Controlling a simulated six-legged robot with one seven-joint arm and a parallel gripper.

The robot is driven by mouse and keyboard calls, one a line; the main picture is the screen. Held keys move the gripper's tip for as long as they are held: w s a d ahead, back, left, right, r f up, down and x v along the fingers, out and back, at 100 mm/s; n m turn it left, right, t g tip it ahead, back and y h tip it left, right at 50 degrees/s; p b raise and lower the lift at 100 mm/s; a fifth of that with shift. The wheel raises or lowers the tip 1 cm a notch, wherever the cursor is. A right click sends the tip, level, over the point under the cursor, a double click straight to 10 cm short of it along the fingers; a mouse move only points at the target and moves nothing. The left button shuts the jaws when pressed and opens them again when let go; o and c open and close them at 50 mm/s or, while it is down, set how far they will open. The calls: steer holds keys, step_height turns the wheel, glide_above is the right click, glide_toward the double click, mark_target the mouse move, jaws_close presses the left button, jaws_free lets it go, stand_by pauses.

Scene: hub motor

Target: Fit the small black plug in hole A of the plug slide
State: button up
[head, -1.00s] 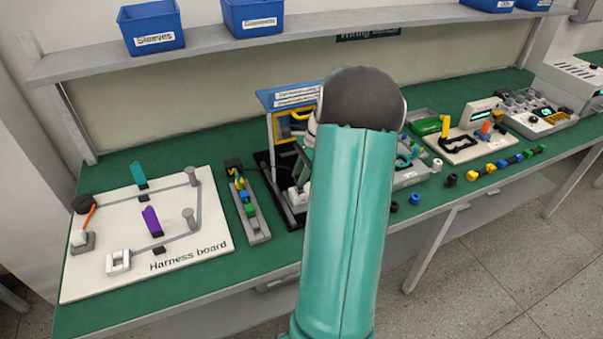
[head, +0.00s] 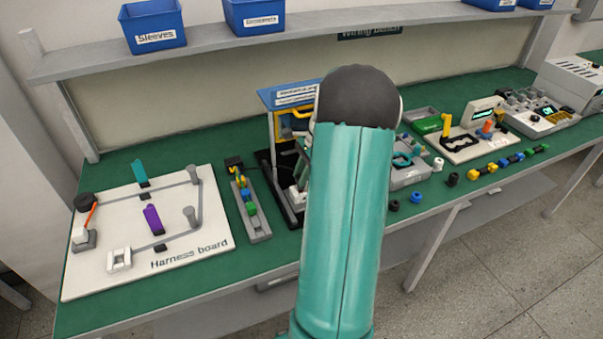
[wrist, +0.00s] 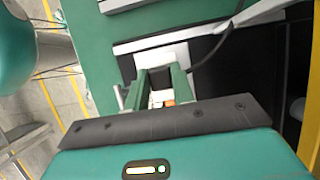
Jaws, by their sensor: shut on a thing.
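My gripper (wrist: 160,82) shows in the wrist view, its two green fingers close together. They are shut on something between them. The fingertips are by a white block (wrist: 165,55) beside a black surface. In the head view my teal arm hides the gripper and much of the bench. A white block (head: 297,196) shows on a black base left of the arm. Hole A and the plug slide cannot be made out. A small black round piece (head: 452,179) stands near the front edge.
A white harness board (head: 205,240) and a narrow grey tray (head: 262,232) lie to the left. A yellow and blue frame (head: 275,125) stands behind the arm. A dark cable (wrist: 222,42) runs near the fingers.

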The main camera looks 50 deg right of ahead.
steer(key=shift+f, duration=0.8)
steer(key=o, duration=1)
steer(key=shift+o, duration=0.2)
steer(key=shift+r, duration=0.55)
step_height(320, 180, up, 3)
steer(key=shift+s+a+f, duration=0.1)
steer(key=shift+a, duration=0.05)
steer(key=s+a+r, duration=0.9)
steer(key=a, duration=0.1)
